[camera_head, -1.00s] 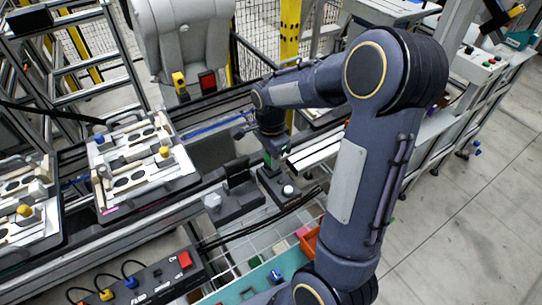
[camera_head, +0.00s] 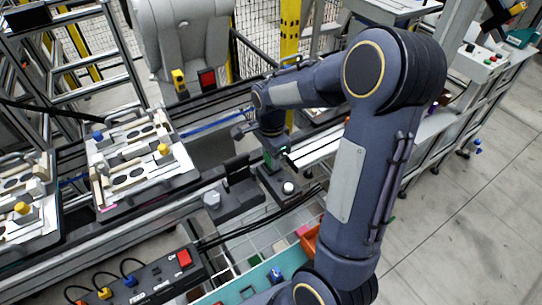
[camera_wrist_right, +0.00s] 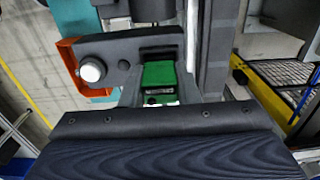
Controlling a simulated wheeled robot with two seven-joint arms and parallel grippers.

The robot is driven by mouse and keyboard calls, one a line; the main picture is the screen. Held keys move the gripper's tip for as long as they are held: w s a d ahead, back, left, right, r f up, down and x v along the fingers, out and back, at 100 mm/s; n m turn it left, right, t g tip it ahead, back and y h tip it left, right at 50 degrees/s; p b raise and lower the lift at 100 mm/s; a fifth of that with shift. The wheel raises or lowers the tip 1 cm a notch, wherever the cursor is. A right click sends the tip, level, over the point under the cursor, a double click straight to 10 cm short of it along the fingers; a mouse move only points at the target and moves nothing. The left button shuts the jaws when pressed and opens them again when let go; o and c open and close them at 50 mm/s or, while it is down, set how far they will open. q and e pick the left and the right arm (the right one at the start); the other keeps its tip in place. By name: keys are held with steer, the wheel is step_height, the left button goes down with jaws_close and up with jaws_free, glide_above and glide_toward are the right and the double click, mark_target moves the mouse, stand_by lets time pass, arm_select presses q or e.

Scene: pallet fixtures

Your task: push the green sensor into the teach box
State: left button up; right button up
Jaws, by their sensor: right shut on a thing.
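The green sensor (camera_head: 269,158) shows as a small green patch at the tip of my right gripper (camera_head: 273,150) in the head view. My right gripper is shut on it, above the dark teach box (camera_head: 273,183) with its white button. In the right wrist view the sensor (camera_wrist_right: 158,78) sits upright against the teach box (camera_wrist_right: 115,55), to the right of the white button. The gripper's fingertips and the sensor's lower end are hidden, so I cannot tell how deep it sits. My left gripper is not in view.
A second dark box (camera_head: 232,203) with a grey button and an upright block stands to the left of the teach box. Black cables run in front. Pallets with fixtures (camera_head: 140,165) lie to the left. An orange bin (camera_head: 309,240) lies near my right arm.

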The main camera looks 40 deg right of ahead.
steer(key=shift+f+b, duration=0.3)
steer(key=shift+f, duration=0.1)
stand_by(0.3)
steer(key=o, duration=1)
steer(key=shift+o, duration=0.2)
step_height(320, 180, up, 8)
steer(key=shift+f, duration=0.1)
steer(key=s+a+r+n+t+y, duration=0.2)
steer(key=s+a+n+t, duration=0.3)
steer(key=s+a+n, duration=0.8)
steer(key=s+n+y, duration=0.1)
steer(key=s+n, duration=0.3)
steer(key=shift+a+n+t+y, duration=0.25)
steer(key=shift+n+t+y, duration=0.05)
steer(key=shift+y, duration=0.1)
